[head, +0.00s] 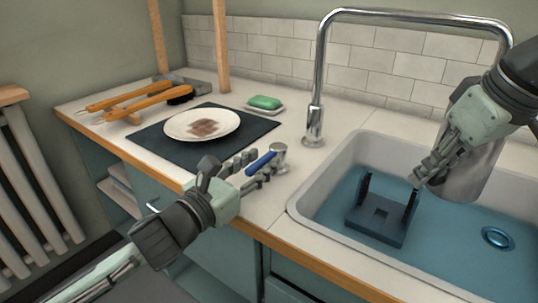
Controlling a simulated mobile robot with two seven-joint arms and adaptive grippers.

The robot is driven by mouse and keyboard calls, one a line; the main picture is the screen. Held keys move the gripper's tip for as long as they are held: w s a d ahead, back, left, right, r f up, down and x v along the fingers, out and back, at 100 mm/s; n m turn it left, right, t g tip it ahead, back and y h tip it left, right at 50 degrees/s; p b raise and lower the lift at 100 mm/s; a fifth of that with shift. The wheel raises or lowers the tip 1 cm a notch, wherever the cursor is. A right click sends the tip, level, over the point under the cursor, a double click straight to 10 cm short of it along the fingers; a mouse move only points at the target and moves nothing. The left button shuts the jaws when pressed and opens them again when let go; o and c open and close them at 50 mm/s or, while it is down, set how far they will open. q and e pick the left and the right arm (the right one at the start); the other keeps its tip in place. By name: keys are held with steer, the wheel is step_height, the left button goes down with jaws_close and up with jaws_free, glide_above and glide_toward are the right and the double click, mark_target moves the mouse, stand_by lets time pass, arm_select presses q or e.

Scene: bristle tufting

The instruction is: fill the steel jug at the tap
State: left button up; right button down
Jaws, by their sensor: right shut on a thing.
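The steel jug (472,178) is over the right part of the sink, partly hidden by my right gripper. My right gripper (422,176) is shut on the jug at its left side; the grip itself is partly hidden. The chrome tap (315,90) rises from the counter behind the sink, and its spout arches right to above the jug's area. No water stream shows. The tap's lever has a blue handle (262,163) and stands on the counter left of the sink. My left gripper (264,168) is open, with its fingers on either side of the blue handle; contact is unclear.
A dark stand (378,226) with two uprights is in the blue-bottomed sink (310,200), left of the drain (497,238). A plate (201,125) on a dark mat (150,145), green soap (265,102) and wooden-handled brushes (150,102) occupy the counter's left.

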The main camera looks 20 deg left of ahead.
mark_target(281, 146)
arm_select(q)
steer(key=shift+x, duration=1.85)
jaws_close()
